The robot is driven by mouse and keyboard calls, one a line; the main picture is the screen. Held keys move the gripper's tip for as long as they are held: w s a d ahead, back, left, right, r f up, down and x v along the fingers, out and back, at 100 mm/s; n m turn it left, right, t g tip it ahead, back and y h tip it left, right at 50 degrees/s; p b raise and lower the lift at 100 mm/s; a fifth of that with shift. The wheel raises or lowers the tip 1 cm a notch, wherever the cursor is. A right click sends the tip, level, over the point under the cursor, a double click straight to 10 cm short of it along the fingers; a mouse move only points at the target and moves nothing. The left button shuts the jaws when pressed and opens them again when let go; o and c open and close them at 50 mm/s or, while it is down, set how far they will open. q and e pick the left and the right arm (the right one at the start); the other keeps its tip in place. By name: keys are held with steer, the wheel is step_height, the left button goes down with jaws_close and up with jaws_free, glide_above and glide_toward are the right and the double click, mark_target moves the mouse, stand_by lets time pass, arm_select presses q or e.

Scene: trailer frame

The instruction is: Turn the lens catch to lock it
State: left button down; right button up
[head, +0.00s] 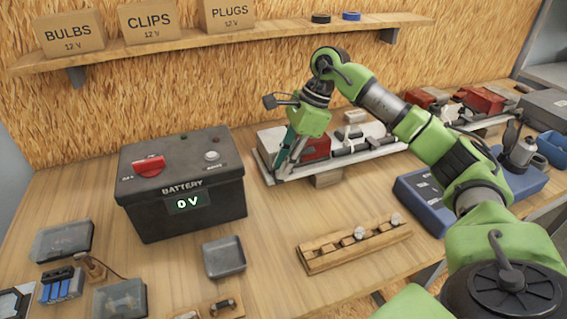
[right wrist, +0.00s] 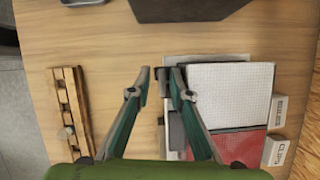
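A trailer lamp with a white lens (right wrist: 232,92) and a red lens (right wrist: 240,144) lies on the bench; its red part (head: 316,148) also shows in the head view, right of the battery. A small dark piece (right wrist: 161,79), which looks like the lens catch, stands at the lamp's edge. My right gripper (right wrist: 161,74) is open, its two fingertips on either side of this piece; I cannot tell whether they touch it. In the head view my right gripper (head: 287,166) points down at the lamp's front edge and partly hides it. My left gripper is not in view.
A black battery (head: 180,185) reading 0 V stands left of the lamp. In front are a small grey tray (head: 224,257) and a wooden rack (head: 350,245) with bulbs. A second lamp (head: 478,100) and a blue case (head: 425,195) are on the right.

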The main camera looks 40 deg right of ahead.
steer(key=shift+r, duration=0.15)
steer(key=v, duration=0.7)
steer(key=shift+r, duration=0.4)
steer(key=shift+d, duration=0.15)
